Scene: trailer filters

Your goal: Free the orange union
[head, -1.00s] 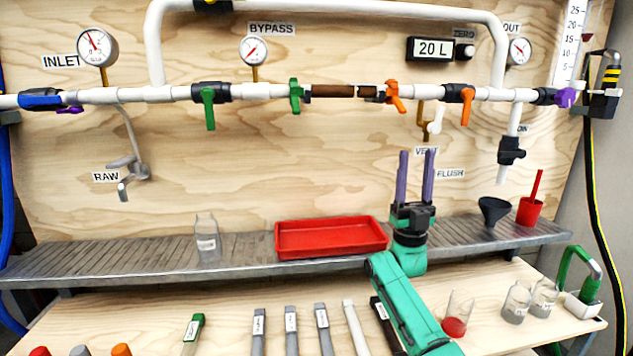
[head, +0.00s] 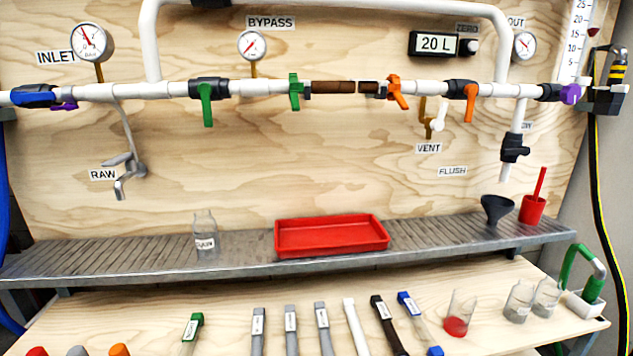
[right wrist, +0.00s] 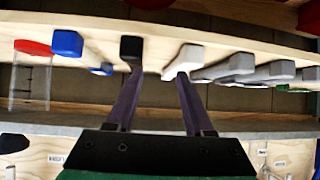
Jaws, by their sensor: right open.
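The orange union (head: 396,92) sits on the white pipe line, its wing tilted down to the right. On its left is a short dark fitting (head: 369,88), then a brown cartridge (head: 333,87) that runs to the green union (head: 295,92). A narrow light gap shows between the cartridge and the dark fitting. My right gripper (right wrist: 158,73) shows only in the right wrist view. Its two purple fingers are apart and empty, near the ends of a black-capped stick (right wrist: 131,48) and a white stick (right wrist: 184,60) on the bench. My left gripper is not in view.
A red tray (head: 330,249) and a glass bottle (head: 205,243) stand on the grey shelf, with a black funnel (head: 496,209) and red cup (head: 532,208) at right. Several capped sticks and glass beakers (head: 459,318) cover the bench. An orange-handled valve (head: 469,100) is right of the union.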

